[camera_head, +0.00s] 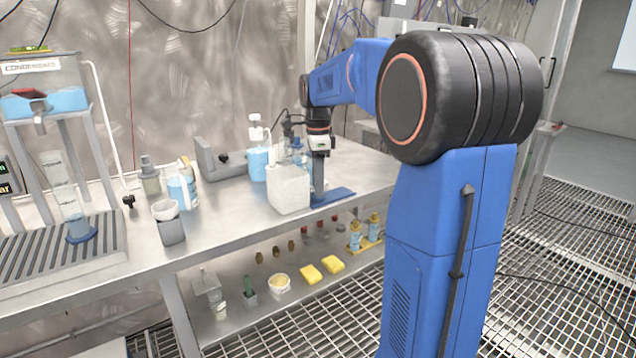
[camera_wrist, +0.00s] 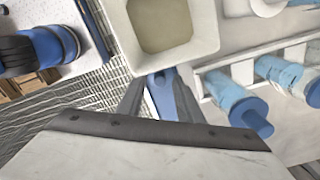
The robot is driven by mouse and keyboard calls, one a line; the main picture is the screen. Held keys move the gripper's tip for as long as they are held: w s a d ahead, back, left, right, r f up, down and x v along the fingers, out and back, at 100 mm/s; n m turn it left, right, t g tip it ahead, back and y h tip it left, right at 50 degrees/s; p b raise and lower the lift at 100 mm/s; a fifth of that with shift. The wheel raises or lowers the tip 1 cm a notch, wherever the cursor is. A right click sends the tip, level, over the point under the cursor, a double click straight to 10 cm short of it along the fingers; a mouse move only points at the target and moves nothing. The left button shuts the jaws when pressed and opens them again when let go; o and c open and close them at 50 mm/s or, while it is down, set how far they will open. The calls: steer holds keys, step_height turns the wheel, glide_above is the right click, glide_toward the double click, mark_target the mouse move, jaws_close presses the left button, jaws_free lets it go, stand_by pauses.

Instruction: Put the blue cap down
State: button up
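My gripper (camera_head: 318,192) points down at the table, close beside a white square box and over the left end of a flat blue piece (camera_head: 335,197). In the wrist view my gripper's two dark fingers (camera_wrist: 158,84) stand a little apart. Something blue (camera_wrist: 163,88) shows between the fingers. I cannot tell whether it is the blue cap in their grasp or the blue piece beneath them. The white box (camera_head: 290,190) is open at the top in the wrist view (camera_wrist: 208,45), right past the fingertips.
Blue-tinted tubes (camera_wrist: 232,98) lie near a white rack, right of the fingers in the wrist view. Bottles (camera_head: 258,165), a grey bracket (camera_head: 208,160) and a cup (camera_head: 166,210) stand on the table. The table's front edge is close. Yellow sponges (camera_head: 311,275) lie on the lower shelf.

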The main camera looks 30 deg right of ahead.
step_height(320, 180, up, 12)
stand_by(0.7)
steer(key=s+a+f+n+t, duration=0.1)
steer(key=s+a+f+n, duration=0.4)
steer(key=s, duration=0.5)
steer(key=s+a+f+n+t, duration=0.2)
steer(key=s+a+f+n, duration=0.3)
steer(key=s+f+n, duration=0.4)
steer(key=s+a+f+n+t, duration=0.1)
steer(key=s+a+f+n, duration=0.5)
steer(key=s, duration=0.5)
step_height(320, 180, down, 2)
steer(key=n, duration=0.3)
steer(key=shift+t, duration=0.4)
